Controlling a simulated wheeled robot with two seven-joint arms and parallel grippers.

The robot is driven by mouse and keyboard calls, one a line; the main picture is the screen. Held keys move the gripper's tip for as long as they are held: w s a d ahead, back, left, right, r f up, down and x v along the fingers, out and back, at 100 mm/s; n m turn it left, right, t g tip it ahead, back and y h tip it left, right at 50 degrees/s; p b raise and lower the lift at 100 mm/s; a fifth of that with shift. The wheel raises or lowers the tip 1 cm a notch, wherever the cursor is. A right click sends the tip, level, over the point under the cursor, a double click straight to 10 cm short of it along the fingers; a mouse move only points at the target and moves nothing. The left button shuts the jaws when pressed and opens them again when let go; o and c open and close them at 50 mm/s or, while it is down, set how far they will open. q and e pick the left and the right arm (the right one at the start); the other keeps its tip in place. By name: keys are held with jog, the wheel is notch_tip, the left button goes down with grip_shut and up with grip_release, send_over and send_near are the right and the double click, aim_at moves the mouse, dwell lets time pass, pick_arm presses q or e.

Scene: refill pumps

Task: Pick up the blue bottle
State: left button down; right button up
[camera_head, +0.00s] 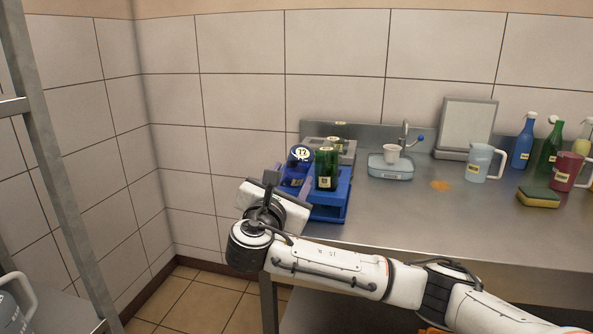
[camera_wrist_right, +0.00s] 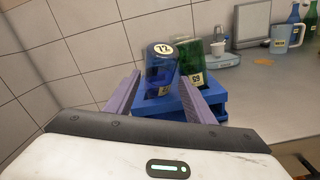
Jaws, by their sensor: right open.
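My right gripper (camera_head: 284,178) is open and empty in front of the rack. Its fingers (camera_wrist_right: 161,76) point toward the bottle, one on each side; I cannot tell whether they touch it. The bottle's lower part is partly hidden by the rack and gripper. Another blue bottle (camera_head: 523,142), with a white top, stands at the back right. My left gripper is out of view.
A green bottle (camera_head: 326,169) stands in the rack, just right of the blue one. A scale (camera_head: 391,166) with a white cup (camera_head: 392,153), a clear jug (camera_head: 480,163) and a sponge (camera_head: 538,197) are further right. The tiled wall is close on the left.

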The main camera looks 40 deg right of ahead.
aim_at(295, 170)
jog(key=x, duration=0.4)
jog(key=shift+r, duration=0.1)
jog(key=c, duration=0.9)
